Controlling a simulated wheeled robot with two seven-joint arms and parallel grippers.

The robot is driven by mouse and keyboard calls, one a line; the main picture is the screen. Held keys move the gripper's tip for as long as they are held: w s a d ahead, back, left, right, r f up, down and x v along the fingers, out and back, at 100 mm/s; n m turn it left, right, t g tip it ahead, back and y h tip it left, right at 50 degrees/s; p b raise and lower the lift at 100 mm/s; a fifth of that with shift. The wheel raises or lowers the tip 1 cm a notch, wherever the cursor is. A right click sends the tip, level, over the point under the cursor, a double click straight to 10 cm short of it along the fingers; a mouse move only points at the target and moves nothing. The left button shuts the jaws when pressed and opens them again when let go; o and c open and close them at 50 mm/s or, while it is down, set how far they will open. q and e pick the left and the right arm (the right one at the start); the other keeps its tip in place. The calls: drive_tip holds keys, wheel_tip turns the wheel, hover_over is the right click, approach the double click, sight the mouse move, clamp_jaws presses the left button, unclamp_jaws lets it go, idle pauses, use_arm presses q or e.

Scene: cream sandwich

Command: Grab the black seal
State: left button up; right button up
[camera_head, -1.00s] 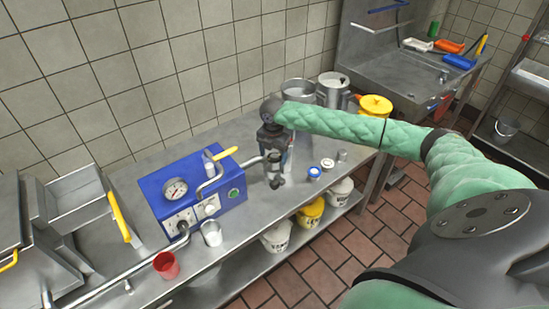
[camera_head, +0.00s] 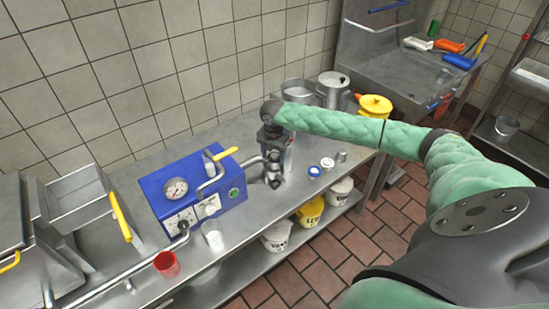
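My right gripper (camera_head: 273,182) is at the end of the green-sleeved arm that comes in from the right. It points down close over the steel counter (camera_head: 150,262), just right of the blue machine (camera_head: 195,190). Its fingers are small and dark here, and I cannot tell whether they are open or shut or whether anything is between them. I cannot make out a black seal anywhere; it may be hidden by the gripper or too small to see. My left gripper is not in view.
The blue machine has a gauge, metal pipes and a yellow-handled lever. A red cup (camera_head: 166,265) and a clear cup (camera_head: 213,238) stand in front of it. Small blue-topped (camera_head: 314,172) and white (camera_head: 327,163) containers stand right of the gripper. Steel pots (camera_head: 332,88) stand behind.

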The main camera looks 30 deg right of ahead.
drive_tip(key=c, duration=0.7)
drive_tip(key=shift+o, duration=0.2)
